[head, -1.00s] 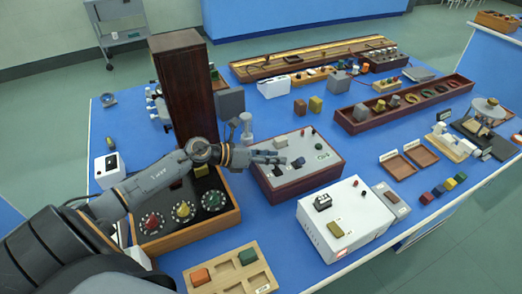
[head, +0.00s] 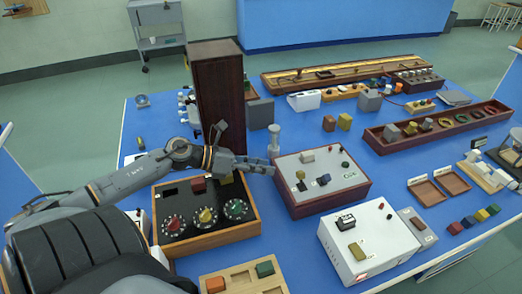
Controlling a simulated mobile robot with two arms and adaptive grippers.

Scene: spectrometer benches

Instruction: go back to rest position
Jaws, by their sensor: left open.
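My left gripper (head: 262,166) is open, with nothing seen between its fingers. Its arm comes in from the left and reaches over the back of the wooden dial box (head: 214,237). The fingertips are near the left edge of the white-topped control box (head: 318,169). I cannot tell how high they are above the bench. My right gripper is not in view.
A tall dark wooden column (head: 220,95) stands just behind my left forearm. A white box (head: 375,250) and a wooden tray (head: 245,284) with coloured blocks lie nearer the front. The blue bench (head: 300,238) is bare between them.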

